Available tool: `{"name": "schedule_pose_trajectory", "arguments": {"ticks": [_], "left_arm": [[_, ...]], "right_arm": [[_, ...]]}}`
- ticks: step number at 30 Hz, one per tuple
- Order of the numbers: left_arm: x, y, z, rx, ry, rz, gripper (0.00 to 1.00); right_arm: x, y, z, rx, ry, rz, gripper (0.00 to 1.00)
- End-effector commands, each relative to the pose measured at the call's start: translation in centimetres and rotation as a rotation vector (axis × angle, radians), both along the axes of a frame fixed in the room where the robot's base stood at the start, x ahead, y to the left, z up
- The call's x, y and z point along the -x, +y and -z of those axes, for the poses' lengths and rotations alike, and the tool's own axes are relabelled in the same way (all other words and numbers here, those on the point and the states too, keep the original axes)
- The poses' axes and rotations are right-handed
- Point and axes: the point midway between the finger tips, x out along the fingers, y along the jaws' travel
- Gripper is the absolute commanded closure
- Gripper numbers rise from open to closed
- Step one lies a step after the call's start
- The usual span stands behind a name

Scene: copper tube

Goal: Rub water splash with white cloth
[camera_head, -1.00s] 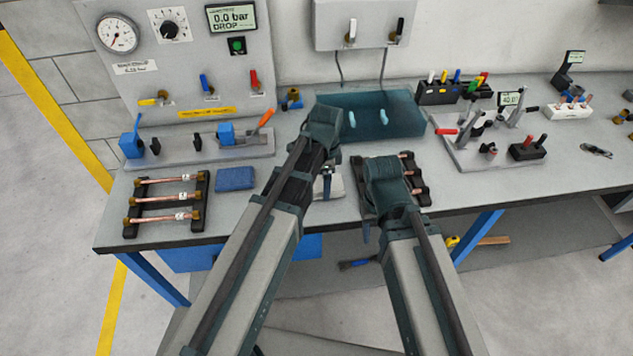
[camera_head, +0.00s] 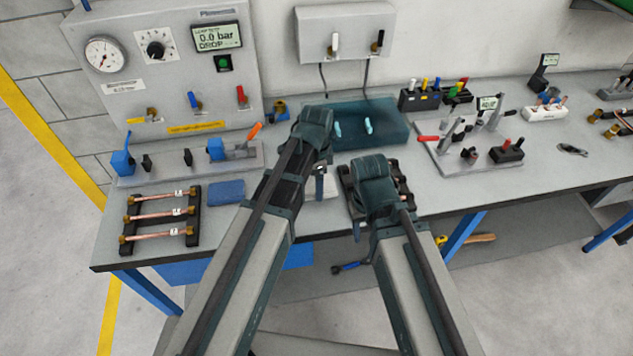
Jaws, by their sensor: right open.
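A pale, whitish flat piece (camera_head: 330,187), perhaps the white cloth, lies on the bench between my arms, partly covered by my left gripper. I cannot make out a water splash for certain. Two pale cyan ovals (camera_head: 368,125) show on a dark teal block or tray at the back of the bench. My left gripper (camera_head: 320,185) points down over the whitish piece; its jaws are mostly hidden and contact is unclear. My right gripper (camera_head: 356,228) is open and points down by the bench's front edge, in front of a tube rack (camera_head: 346,178).
A rack of copper tubes (camera_head: 162,216) and a blue pad (camera_head: 227,191) lie at the left. A test panel (camera_head: 165,90) stands behind. A clamp fixture (camera_head: 470,150) and small tools occupy the right. The front right bench top is clear.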

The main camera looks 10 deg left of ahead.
Motion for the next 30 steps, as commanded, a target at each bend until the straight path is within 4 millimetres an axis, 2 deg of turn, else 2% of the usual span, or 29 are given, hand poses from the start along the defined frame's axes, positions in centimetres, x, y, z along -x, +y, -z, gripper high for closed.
{"name": "schedule_pose_trajectory", "arguments": {"ticks": [1, 4, 17, 27, 30], "left_arm": [[0.0, 0.0, -1.0, 0.000, 0.000, 0.000, 0.58], [0.0, 0.0, -1.8, 0.000, 0.000, 0.000, 0.58], [0.0, 0.0, -2.1, 0.000, 0.000, 0.000, 0.58], [0.0, 0.0, -4.9, 0.000, 0.000, 0.000, 0.58], [0.0, 0.0, -5.0, 0.000, 0.000, 0.000, 0.58]], "right_arm": [[0.0, 0.0, -1.0, 0.000, 0.000, 0.000, 0.47], [0.0, 0.0, -1.9, 0.000, 0.000, 0.000, 0.47], [0.0, 0.0, -2.1, 0.000, 0.000, 0.000, 0.47], [0.0, 0.0, -4.9, 0.000, 0.000, 0.000, 0.47], [0.0, 0.0, -5.0, 0.000, 0.000, 0.000, 0.47]]}}
